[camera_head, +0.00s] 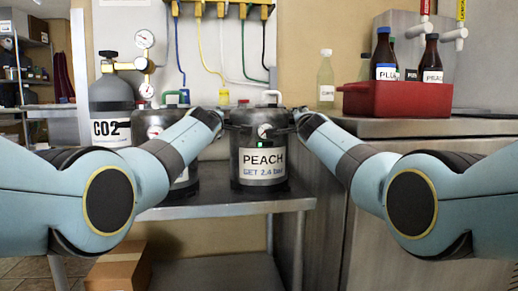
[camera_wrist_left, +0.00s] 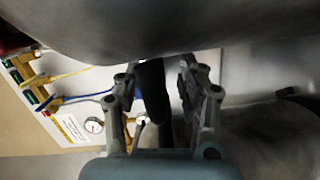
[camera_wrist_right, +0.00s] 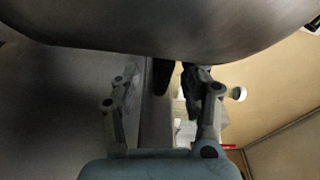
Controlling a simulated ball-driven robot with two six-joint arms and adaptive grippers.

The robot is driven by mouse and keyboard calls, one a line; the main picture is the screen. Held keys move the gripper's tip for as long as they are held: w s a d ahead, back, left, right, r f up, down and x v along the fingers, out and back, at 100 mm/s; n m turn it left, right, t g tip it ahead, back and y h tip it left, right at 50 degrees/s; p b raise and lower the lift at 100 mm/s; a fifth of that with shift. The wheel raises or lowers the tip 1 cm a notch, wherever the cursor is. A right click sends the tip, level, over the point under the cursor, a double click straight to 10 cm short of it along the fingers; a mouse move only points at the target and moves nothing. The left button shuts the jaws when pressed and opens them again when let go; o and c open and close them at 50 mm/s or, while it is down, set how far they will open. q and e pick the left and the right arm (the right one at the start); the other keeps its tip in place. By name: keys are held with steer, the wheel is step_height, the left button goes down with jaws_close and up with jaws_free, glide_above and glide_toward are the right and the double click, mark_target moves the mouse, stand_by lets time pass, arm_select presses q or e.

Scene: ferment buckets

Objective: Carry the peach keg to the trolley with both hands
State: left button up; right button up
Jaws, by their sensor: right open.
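In the head view both fingertips are hard to make out. I cannot identify a trolley.
Another keg (camera_head: 150,122) stands close on the left, partly behind my left arm, near a CO2 cylinder (camera_head: 111,103). On the right, a steel cabinet (camera_head: 362,128) carries a red crate (camera_head: 398,100) of bottles. A cardboard box (camera_head: 118,270) sits low in front.

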arm_select(q)
jaws_close()
arm_select(e)
steer(key=c, duration=0.8)
jaws_close()
arm_select(q)
steer(key=shift+f, duration=0.1)
arm_select(e)
steer(key=shift+r, duration=0.15)
